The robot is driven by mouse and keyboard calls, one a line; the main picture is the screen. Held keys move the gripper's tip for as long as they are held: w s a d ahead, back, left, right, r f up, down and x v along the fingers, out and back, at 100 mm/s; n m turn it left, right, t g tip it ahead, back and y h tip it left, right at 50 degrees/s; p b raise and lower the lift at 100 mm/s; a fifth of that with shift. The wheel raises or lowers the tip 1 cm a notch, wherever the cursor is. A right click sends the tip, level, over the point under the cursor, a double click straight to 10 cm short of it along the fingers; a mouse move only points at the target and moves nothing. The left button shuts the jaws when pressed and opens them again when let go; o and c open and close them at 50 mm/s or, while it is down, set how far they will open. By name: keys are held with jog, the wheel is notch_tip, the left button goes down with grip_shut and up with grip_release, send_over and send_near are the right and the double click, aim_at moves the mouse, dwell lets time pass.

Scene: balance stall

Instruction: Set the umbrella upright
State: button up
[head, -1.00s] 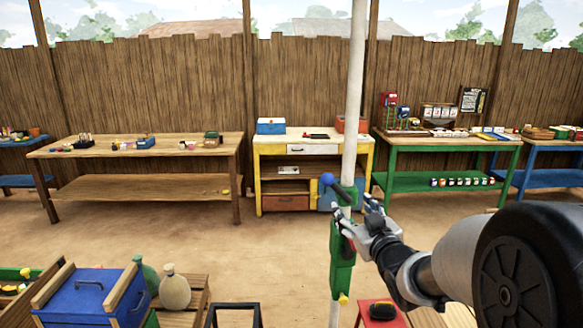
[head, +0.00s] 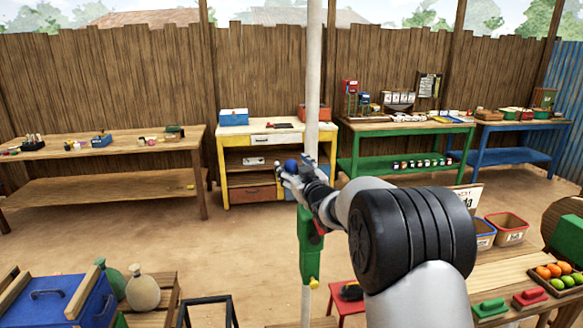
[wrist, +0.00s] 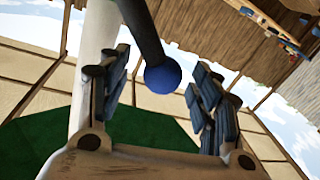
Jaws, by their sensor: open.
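The umbrella's white pole (head: 314,70) rises near the middle of the head view and out of the top edge. It looks nearly vertical there; the canopy is not identifiable. A green housing (head: 309,250) sits low on the pole. A dark crank arm (wrist: 142,28) ends in a blue knob (head: 291,165). My gripper (head: 290,174) is at the knob, beside the pole. In the wrist view, the blue knob (wrist: 162,75) sits between my open, spread fingers (wrist: 158,88), with visible gaps on both sides. The pole (wrist: 97,40) passes behind the left finger.
A red stool (head: 347,300) stands below my arm. A fruit tray (head: 558,272) and tubs (head: 507,229) are at the right. A blue box (head: 62,298) and jugs (head: 143,291) are at the lower left. Sandy floor lies open before the back tables.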

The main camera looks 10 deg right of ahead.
jog(key=shift+w+a, duration=0.15)
jog(key=shift+w, duration=0.7)
